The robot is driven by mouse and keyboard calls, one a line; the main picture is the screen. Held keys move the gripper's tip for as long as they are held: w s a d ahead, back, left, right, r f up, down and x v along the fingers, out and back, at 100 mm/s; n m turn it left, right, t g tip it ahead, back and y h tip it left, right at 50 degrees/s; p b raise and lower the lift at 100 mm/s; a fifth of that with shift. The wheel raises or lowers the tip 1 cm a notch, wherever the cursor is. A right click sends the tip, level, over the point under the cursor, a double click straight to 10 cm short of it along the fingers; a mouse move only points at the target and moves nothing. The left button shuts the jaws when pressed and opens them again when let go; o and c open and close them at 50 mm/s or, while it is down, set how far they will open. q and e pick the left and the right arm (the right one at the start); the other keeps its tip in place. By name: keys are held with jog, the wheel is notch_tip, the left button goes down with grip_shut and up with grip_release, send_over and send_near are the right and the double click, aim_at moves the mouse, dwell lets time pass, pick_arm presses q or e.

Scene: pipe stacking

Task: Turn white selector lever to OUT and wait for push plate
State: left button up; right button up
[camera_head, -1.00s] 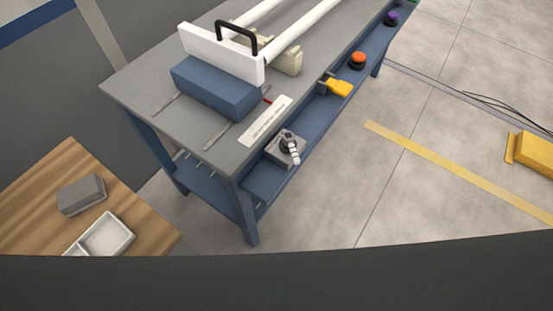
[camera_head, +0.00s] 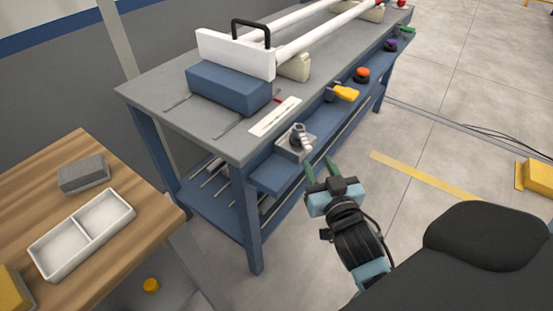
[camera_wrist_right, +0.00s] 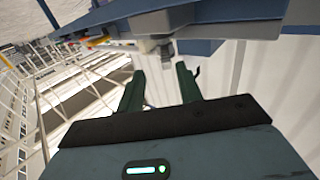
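The white selector lever (camera_head: 304,145) sits on a grey block (camera_head: 291,151) at the front edge of the workbench, beside a white label strip (camera_head: 275,117). The white push plate (camera_head: 236,54) with a black handle stands upright on the bench behind a blue block, against the ends of white pipes (camera_head: 325,30). My right gripper (camera_head: 320,168) is just in front of and below the lever, apart from it. Its green fingers are spread and empty; they also show in the right wrist view (camera_wrist_right: 160,85), with the selector unit (camera_wrist_right: 156,48) beyond them. My left gripper is not in view.
Along the bench's front edge are a yellow handle (camera_head: 345,92), an orange button (camera_head: 362,74) and a purple button (camera_head: 390,45). A wooden table (camera_head: 120,210) with a white tray (camera_head: 83,235) stands at left. The floor right of the bench is mostly clear.

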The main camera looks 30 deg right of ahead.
aim_at(309, 151)
jog(key=shift+w+a+r+t, duration=0.3)
jog(key=shift+w+r, duration=0.05)
jog(key=shift+r, duration=0.05)
jog(key=shift+x, duration=3.9)
jog(key=shift+f, duration=0.1)
grip_shut()
